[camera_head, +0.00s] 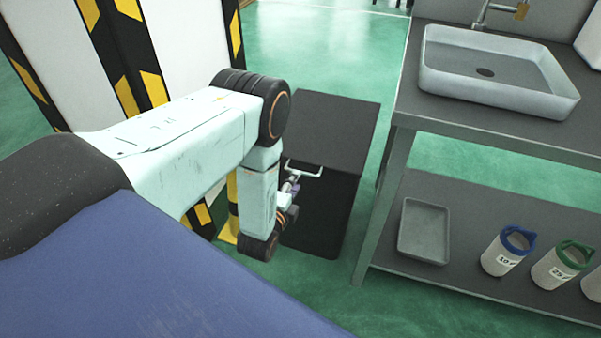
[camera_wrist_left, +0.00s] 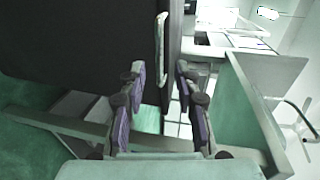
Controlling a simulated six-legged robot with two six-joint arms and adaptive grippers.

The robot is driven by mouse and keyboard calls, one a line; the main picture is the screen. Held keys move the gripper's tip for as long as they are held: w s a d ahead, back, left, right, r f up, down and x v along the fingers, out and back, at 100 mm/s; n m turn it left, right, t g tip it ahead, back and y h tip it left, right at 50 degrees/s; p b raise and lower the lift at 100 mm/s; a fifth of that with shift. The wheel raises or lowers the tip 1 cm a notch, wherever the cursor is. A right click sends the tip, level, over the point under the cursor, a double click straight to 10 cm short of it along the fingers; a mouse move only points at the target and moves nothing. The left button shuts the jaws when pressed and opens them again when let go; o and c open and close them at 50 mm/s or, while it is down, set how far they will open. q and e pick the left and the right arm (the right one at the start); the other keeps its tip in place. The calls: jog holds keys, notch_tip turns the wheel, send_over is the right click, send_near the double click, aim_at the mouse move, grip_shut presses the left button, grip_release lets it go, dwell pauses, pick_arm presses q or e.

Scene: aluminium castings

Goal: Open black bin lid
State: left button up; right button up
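The black bin (camera_head: 335,125) stands on the green floor beside the sink bench, its lid lying flat and closed. A pale bar handle (camera_head: 318,174) sits at the lid's front edge. My left gripper (camera_head: 292,184) is at the bin's front, close to the handle; my arm hides part of the bin. In the left wrist view the dark bin (camera_wrist_left: 75,40) fills the upper left and the handle (camera_wrist_left: 161,45) stands upright in the picture. The fingers of my left gripper (camera_wrist_left: 160,72) are apart, with the handle in line with the gap. Contact cannot be told. My right gripper is out of view.
The grey bench (camera_head: 403,108) with a white sink (camera_head: 470,95) stands right of the bin. Its lower shelf holds a grey tray (camera_head: 423,255) and several labelled containers. A yellow-black striped panel (camera_head: 125,60) stands at the left. Green floor is free behind the bin.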

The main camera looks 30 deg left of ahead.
pick_arm(q)
jog(key=shift+b+x, duration=1.05)
jog(key=shift+x, duration=2.05)
jog(key=shift+w+d, duration=0.1)
jog(key=shift+d, duration=0.05)
grip_shut()
jog(key=shift+f, duration=0.1)
